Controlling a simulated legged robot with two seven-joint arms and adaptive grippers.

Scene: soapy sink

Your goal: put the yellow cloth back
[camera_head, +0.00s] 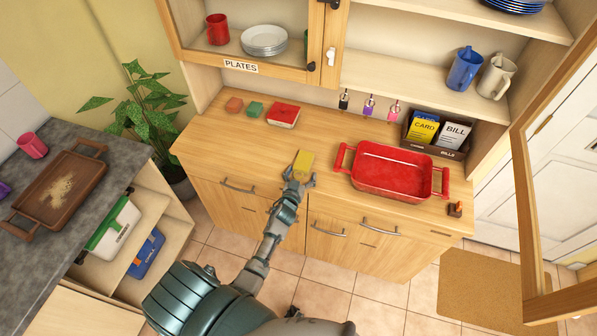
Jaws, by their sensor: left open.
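The yellow cloth (305,159) is a small flat rectangle on the wooden counter, near its front edge and left of the red tray. My left gripper (299,175) is open at the near end of the cloth, with its fingertips close around or just short of that end. I cannot tell whether they touch it. The gripper hides part of the cloth's near end. My right gripper is not in view.
The red two-handled tray (391,172) stands right of the cloth. A red box (283,115), a green block (254,109) and an orange block (234,105) sit at the back left. A card box (433,138) stands behind the tray. The counter (235,150) is bare at front left.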

